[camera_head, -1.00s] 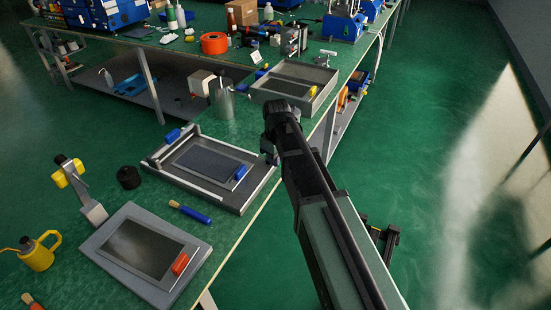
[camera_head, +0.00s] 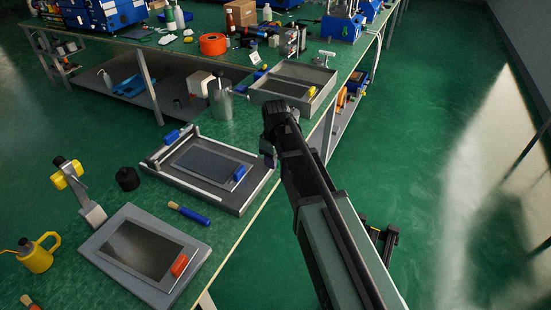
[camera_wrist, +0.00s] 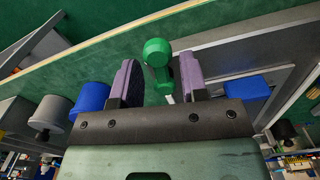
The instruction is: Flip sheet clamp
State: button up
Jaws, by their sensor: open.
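A grey fixture (camera_head: 232,205) with a dark framed panel (camera_head: 203,162) lies on the green bench. It has a pale rail along its left side, a blue handle (camera_head: 172,137) at the back left and a blue block (camera_head: 239,174) at the right; I cannot tell which part is the sheet clamp. My gripper (camera_head: 267,152) is near the fixture's back right corner, its fingers mostly hidden by my arm. In the wrist view my gripper (camera_wrist: 158,80) is open, with a green round-ended knob (camera_wrist: 157,52) showing between the fingers; contact is unclear. A blue block (camera_wrist: 226,88) shows at right.
A second panel fixture (camera_head: 150,284) with a red block stands in front. A blue-handled brush (camera_head: 195,216), a black round part (camera_head: 128,179) and a yellow can (camera_head: 38,256) are nearby. A metal canister (camera_head: 221,103) and a grey tray (camera_head: 312,109) stand behind. Right is open floor.

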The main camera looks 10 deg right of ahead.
notch_tip(320, 180, up, 11)
jog(key=p, duration=1)
jog(key=shift+f, duration=0.15)
jog(key=s+m, duration=0.7)
jog(key=s, duration=1.1)
jog(key=shift+s+a+m, duration=0.3)
jog(key=shift+a+m, duration=0.05)
jog(key=shift+m, duration=0.05)
